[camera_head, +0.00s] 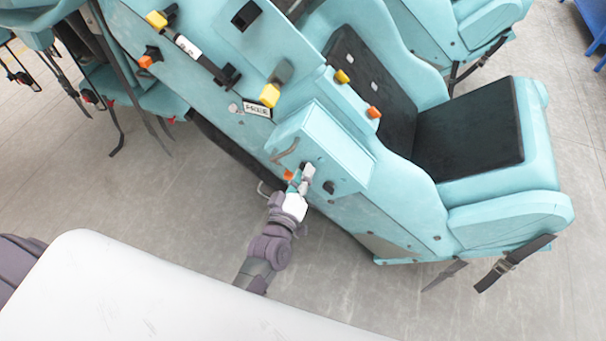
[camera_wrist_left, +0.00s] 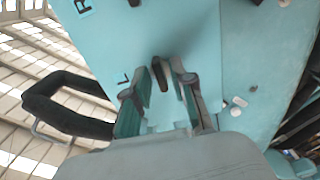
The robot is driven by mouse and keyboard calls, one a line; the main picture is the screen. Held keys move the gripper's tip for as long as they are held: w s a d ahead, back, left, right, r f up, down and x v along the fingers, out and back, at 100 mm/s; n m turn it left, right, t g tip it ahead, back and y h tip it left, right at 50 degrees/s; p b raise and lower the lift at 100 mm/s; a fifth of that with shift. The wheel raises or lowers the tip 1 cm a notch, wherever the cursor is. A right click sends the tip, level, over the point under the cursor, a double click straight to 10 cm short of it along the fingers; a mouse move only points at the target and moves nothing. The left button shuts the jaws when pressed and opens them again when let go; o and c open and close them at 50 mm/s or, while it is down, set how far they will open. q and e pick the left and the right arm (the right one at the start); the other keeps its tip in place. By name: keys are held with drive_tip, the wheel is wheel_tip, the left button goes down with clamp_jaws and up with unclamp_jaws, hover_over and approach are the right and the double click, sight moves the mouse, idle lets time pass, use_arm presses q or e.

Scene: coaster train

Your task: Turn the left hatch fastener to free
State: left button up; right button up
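The hatch is a pale teal panel (camera_head: 346,152) on the side of the coaster car. My left gripper (camera_head: 306,174) is at its lower face in the head view. In the left wrist view, a dark elongated fastener (camera_wrist_left: 160,75) next to the letter L lies between the two fingertips of my left gripper (camera_wrist_left: 163,80). The fingers are apart, one on each side of it; whether either touches it is unclear. A second dark fastener (camera_head: 328,187) sits to the right of the gripper in the head view. My right gripper is not in view.
A black loop handle (camera_wrist_left: 68,108) stands out left of the gripper in the left wrist view. An orange part (camera_head: 289,174) is close beside the gripper. A black-cushioned seat (camera_head: 468,128) is to the right. Grey floor (camera_head: 335,275) is open in front of the car.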

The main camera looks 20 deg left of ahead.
use_arm(q)
clamp_jaws()
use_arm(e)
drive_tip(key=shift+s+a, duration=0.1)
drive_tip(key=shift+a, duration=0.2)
use_arm(q)
drive_tip(key=shift+n, duration=0.3)
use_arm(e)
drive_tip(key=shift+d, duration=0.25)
use_arm(q)
drive_tip(key=shift+n+b, duration=2)
drive_tip(key=shift+n, duration=6.6)
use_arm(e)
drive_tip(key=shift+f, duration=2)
use_arm(q)
drive_tip(key=shift+r, duration=0.1)
